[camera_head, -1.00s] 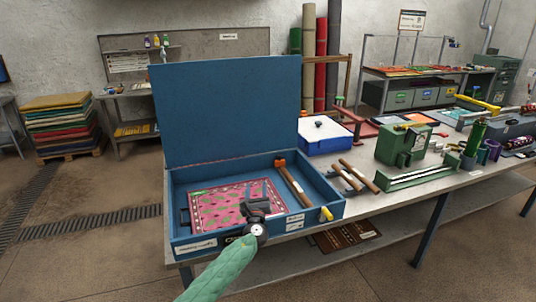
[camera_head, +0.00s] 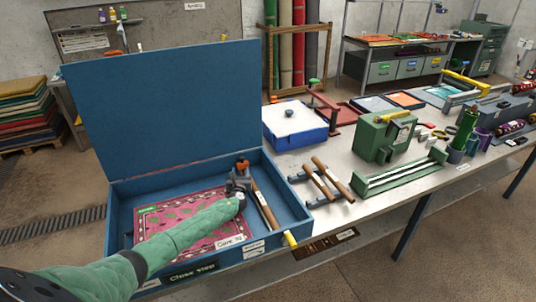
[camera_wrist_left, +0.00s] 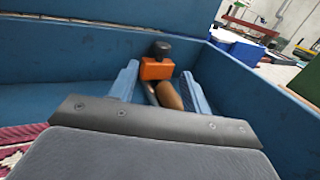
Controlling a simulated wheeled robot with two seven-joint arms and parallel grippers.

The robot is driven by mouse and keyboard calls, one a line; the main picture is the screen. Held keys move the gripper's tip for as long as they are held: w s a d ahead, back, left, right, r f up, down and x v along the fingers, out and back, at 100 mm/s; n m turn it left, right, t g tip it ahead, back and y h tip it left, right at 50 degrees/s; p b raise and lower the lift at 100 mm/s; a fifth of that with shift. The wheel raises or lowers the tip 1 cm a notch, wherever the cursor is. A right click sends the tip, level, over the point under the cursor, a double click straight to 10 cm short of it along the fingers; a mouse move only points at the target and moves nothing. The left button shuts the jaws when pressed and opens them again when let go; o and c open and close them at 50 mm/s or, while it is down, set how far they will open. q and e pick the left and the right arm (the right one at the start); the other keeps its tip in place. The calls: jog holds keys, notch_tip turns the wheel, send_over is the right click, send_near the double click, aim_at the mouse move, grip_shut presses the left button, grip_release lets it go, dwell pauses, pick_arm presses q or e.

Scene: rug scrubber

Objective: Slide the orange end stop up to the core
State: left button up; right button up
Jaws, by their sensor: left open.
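The orange end stop (camera_head: 243,164) sits at the far end of a rod inside the blue open box (camera_head: 112,222), close to the back wall. In the left wrist view the orange end stop (camera_wrist_left: 157,69) has a black knob on top. The brown core (camera_head: 262,203) lies along the box's right side, its end just in front of the stop; it also shows in the left wrist view (camera_wrist_left: 169,95). My left gripper (camera_head: 239,180) is open, its blue-grey fingers on either side of the rod, short of the stop. My right gripper is not in view.
A pink patterned rug (camera_head: 180,222) lies in the box. The raised blue lid (camera_head: 165,105) stands behind. To the right on the bench are two wooden rollers on a stand (camera_head: 326,180), a white-topped blue box (camera_head: 295,122) and a green machine (camera_head: 382,137).

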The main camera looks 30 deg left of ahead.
aim_at(242, 160)
pick_arm(q)
jog(key=shift+w+a+f, duration=0.1)
jog(key=shift+w+f, duration=0.15)
jog(key=shift+w, duration=0.15)
jog(key=shift+w+a+r, duration=0.1)
jog(key=shift+w+r, duration=0.15)
jog(key=shift+r, duration=0.4)
jog(key=x, duration=0.2)
jog(key=f+b+x, duration=0.1)
jog(key=x, duration=0.1)
jog(key=shift+w, duration=0.3)
jog(key=shift+w+a+b, duration=0.25)
jog(key=shift+w+b, duration=0.05)
jog(key=shift+b, duration=0.15)
jog(key=shift+w+a+r+b, duration=0.25)
jog(key=shift+r+b, duration=0.05)
jog(key=shift+r, duration=0.15)
jog(key=shift+w+f, duration=0.15)
jog(key=shift+w, duration=0.05)
jog(key=c, duration=0.3)
jog(key=shift+s, duration=0.1)
jog(key=c, duration=0.7)
grip_shut()
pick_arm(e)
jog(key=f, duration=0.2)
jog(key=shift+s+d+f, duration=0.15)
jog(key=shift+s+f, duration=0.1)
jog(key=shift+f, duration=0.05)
